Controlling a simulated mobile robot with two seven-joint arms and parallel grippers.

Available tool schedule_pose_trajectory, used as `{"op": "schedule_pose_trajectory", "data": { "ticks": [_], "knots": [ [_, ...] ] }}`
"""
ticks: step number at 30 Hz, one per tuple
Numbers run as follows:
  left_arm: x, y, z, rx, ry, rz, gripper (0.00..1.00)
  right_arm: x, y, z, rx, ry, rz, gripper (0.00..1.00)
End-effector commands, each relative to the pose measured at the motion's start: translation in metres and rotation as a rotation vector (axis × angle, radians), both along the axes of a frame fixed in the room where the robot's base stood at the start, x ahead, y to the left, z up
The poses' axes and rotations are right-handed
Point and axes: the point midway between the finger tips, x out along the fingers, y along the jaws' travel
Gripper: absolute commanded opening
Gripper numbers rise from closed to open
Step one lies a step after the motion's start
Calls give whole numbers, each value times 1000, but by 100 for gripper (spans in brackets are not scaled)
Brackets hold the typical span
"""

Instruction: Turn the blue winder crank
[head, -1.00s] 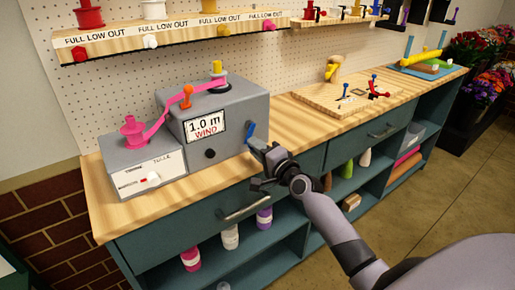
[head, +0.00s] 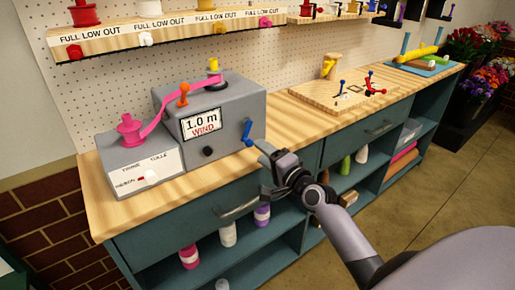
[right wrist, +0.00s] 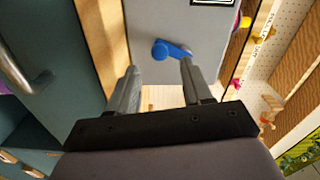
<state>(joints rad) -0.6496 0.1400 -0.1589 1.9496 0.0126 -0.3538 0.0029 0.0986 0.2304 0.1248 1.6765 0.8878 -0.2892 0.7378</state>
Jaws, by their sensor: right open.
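The blue winder crank (head: 247,132) is on the right side face of the grey winder box (head: 235,102), whose display reads "1.0 m WIND". In the head view the crank's handle stands upward. In the right wrist view the blue crank (right wrist: 172,49) shows just beyond and between the two fingertips. My right gripper (head: 263,148) is just right of and below the crank, with its fingers pointing toward the box. It is open and empty, and appears apart from the crank in the right wrist view (right wrist: 159,68). My left gripper is out of view.
A pink spool (head: 130,128) on the lower grey box feeds a pink ribbon past an orange post (head: 183,94) to the winder's top. The wooden counter (head: 285,125) is clear right of the winder. A drawer handle (head: 237,208) sticks out below. A wooden board (head: 345,93) with small levers lies farther right.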

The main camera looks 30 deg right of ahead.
Motion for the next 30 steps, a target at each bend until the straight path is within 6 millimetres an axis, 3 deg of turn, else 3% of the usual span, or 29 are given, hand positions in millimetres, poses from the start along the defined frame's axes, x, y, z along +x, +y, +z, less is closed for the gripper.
{"op": "schedule_pose_trajectory", "data": {
  "ticks": [8, 25, 28, 30],
  "knots": [
    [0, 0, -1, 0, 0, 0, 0, -22, -2, 0, 0, -1, -1, 50],
    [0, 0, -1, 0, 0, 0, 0, -23, -1, -1, -3, 2, 1, 50],
    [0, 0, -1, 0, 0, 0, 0, -30, 6, -15, -57, 28, 9, 50],
    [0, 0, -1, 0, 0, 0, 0, -42, 16, -37, -155, 70, 25, 50]
  ]
}}
